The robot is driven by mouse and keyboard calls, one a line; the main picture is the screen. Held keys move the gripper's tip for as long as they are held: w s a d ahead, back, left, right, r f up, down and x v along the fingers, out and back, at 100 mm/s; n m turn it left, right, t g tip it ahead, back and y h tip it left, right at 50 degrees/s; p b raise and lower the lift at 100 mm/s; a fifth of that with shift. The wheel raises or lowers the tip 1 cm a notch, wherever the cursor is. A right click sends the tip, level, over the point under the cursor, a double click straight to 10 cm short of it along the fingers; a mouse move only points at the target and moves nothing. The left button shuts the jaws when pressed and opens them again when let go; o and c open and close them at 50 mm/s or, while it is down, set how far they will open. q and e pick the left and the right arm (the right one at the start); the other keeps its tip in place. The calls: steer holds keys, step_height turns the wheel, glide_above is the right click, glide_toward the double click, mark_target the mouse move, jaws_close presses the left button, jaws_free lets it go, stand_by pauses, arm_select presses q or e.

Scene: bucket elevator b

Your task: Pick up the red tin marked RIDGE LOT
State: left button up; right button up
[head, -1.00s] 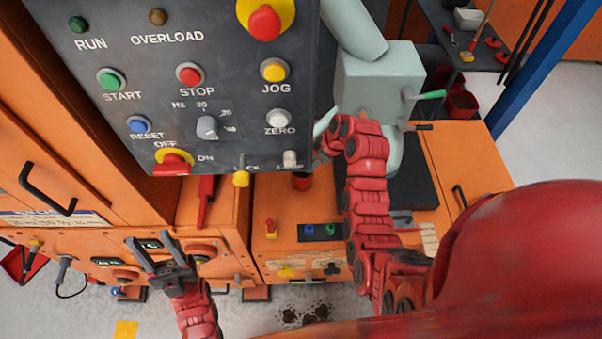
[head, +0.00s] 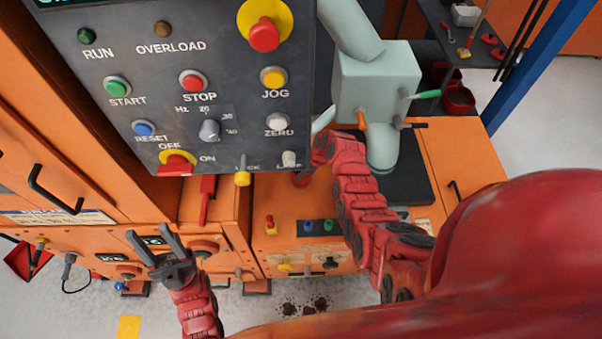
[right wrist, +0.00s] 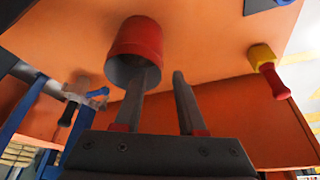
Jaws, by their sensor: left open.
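A red tin (head: 301,180) stands on the orange cabinet just below the control panel; its upper part is hidden there. In the right wrist view the red tin (right wrist: 137,40) shows its dark round end towards me, and no lettering is readable. My right gripper (right wrist: 165,72) is open and empty. Its left finger overlaps the tin's dark end, and its right finger is clear to the right; I cannot tell whether they touch. In the head view the panel hides these fingers. My left gripper (head: 149,232) is open and empty at lower left, apart from the tin.
The grey control panel (head: 225,120) overhangs the cabinet top. A pale green machine (head: 375,80) with an orange lever (head: 361,120) stands beside my right arm. A red and yellow knob (head: 270,225) sits near the tin, also in the right wrist view (right wrist: 268,64).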

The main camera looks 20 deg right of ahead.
mark_target(299, 187)
steer(key=shift+b+x, duration=0.5)
steer(key=shift+x, duration=1.55)
steer(key=shift+d, duration=0.1)
jaws_close()
